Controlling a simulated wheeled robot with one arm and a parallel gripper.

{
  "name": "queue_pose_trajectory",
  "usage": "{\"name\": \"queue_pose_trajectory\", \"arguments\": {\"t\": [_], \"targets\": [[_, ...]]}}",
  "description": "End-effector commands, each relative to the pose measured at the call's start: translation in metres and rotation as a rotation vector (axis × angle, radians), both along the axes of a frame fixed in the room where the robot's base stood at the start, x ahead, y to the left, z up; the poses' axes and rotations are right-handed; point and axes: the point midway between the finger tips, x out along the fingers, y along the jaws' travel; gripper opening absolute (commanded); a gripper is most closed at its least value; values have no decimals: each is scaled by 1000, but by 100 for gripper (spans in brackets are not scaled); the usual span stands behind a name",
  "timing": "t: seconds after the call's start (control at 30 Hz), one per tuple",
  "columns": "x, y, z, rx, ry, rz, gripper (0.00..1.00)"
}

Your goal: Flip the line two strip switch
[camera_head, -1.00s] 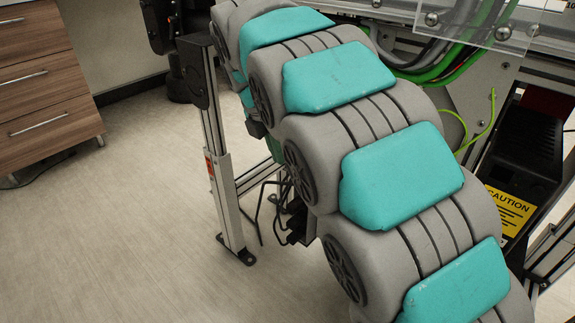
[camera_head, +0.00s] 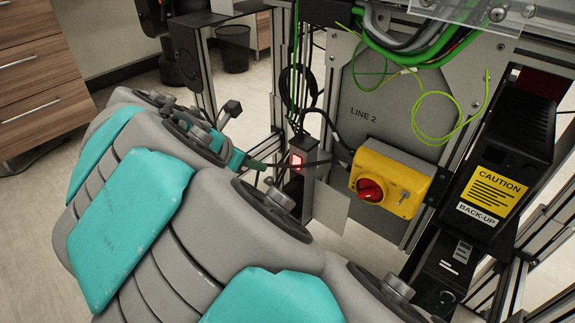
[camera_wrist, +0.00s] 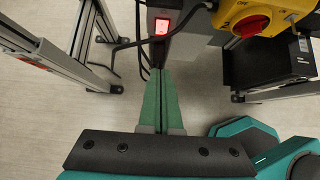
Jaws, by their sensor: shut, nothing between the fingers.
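The strip switch is a small red lit rocker (camera_head: 296,160) on a dark upright power strip, left of the grey panel marked LINE 2 (camera_head: 363,112). In the wrist view the glowing switch (camera_wrist: 162,26) is at the top, just beyond my fingertips. My gripper (camera_wrist: 165,72) has its long green fingers shut together and empty, pointing up the picture toward the strip. Whether the fingertips touch the strip, I cannot tell.
A yellow box with a red rotary knob (camera_head: 370,190) is right of the switch. Black cables (camera_head: 297,92) hang above the strip. A black back-up unit with a caution label (camera_head: 494,186) stands at right. Metal frame posts (camera_wrist: 60,62) stand at left in the wrist view.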

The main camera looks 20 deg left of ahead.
Motion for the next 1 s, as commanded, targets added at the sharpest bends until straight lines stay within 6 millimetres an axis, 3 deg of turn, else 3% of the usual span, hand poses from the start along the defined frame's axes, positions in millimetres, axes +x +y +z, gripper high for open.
{"name": "queue_pose_trajectory", "arguments": {"t": [0.27,0.7,1.0], "targets": [[14,-6,-16,-2,2,-2,0],[68,-30,-75,0,2,-4,0],[97,-42,-77,0,1,-1,0]]}}
